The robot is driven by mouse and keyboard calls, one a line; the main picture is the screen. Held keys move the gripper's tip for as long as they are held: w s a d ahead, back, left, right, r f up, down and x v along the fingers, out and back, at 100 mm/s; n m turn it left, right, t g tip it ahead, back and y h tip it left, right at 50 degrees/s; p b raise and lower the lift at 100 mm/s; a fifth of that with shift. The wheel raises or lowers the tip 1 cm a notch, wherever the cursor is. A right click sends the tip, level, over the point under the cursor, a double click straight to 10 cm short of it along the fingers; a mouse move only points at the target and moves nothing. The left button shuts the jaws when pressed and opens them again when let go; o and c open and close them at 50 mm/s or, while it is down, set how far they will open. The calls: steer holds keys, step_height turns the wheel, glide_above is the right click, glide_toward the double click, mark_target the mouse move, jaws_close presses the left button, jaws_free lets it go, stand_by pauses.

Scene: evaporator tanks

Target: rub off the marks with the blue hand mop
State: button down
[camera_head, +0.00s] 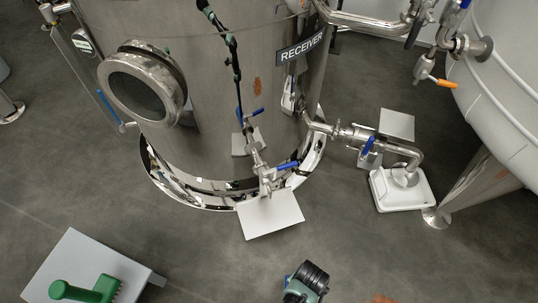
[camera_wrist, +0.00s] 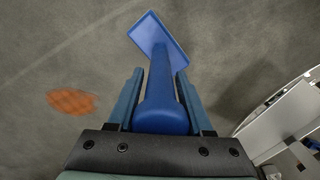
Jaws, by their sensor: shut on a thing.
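The blue hand mop (camera_wrist: 163,95) is in my gripper (camera_wrist: 160,74) in the wrist view. Both fingers close on its thick round handle, and its flat square head points away from the wrist, above the grey floor. An orange-brown mark (camera_wrist: 72,102) lies on the floor to the left of the mop, apart from it. In the head view an orange mark (camera_head: 380,299) shows at the bottom edge, partly cut off. Another orange patch (camera_head: 257,86) shows on the shiny tank; I cannot tell whether it is a reflection. The mop is not visible in the head view.
The steel receiver tank (camera_head: 200,130) stands at the back, with pipes and blue-handled valves low on its front. A white plate (camera_head: 270,215) sits before it. A green brush (camera_head: 88,290) lies on a grey stand (camera_head: 70,255) at lower left. The middle floor is clear.

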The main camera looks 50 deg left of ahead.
steer(key=r+p, duration=0.8)
steer(key=shift+w+d+r, duration=0.25)
steer(key=shift+d, duration=0.15)
